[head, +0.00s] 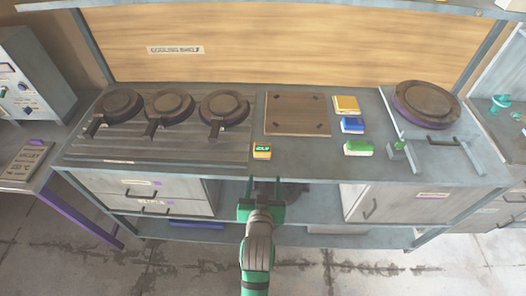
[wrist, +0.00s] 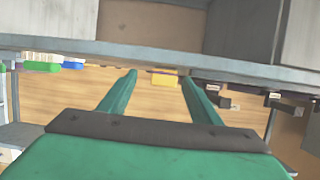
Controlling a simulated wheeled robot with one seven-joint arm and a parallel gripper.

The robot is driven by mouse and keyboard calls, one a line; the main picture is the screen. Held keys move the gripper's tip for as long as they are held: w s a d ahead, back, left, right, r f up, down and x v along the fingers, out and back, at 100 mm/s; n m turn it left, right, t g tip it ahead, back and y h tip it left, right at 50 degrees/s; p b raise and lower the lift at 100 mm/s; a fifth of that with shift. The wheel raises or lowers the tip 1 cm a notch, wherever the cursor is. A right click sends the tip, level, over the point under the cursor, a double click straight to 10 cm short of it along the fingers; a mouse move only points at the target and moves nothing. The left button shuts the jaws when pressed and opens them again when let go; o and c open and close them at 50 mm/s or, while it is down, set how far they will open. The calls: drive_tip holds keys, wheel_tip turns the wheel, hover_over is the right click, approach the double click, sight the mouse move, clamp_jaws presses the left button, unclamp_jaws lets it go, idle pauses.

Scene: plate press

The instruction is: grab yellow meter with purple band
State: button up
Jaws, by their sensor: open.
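A small yellow meter (head: 262,151) with a dark face and green display sits on the bench top near its front edge, left of centre. A purple band cannot be made out on it at this size. My gripper (head: 265,181) is open and empty in front of the bench, just short of the meter and apart from it. In the wrist view, a yellow thing (wrist: 165,79), likely the meter, shows between the spread fingers, beyond the bench edge and partly hidden by it.
The bench's front edge (wrist: 230,67) crosses the wrist view. Yellow (head: 346,105), blue (head: 352,125) and green (head: 358,148) blocks lie right of the meter. A brown board (head: 297,113) lies behind it. Round presses with handles (head: 224,107) stand left; another (head: 425,103) stands right.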

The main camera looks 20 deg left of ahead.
sight(262, 154)
drive_tip(key=w+a, duration=0.1)
drive_tip(key=w, duration=0.3)
drive_tip(key=w+a, duration=0.2)
drive_tip(key=w, duration=0.2)
drive_tip(key=w+a+f, duration=0.1)
drive_tip(key=w+a, duration=0.1)
drive_tip(key=w, duration=0.2)
drive_tip(key=shift+w, duration=0.4)
drive_tip(key=shift+r, duration=0.1)
drive_tip(key=c, duration=0.9)
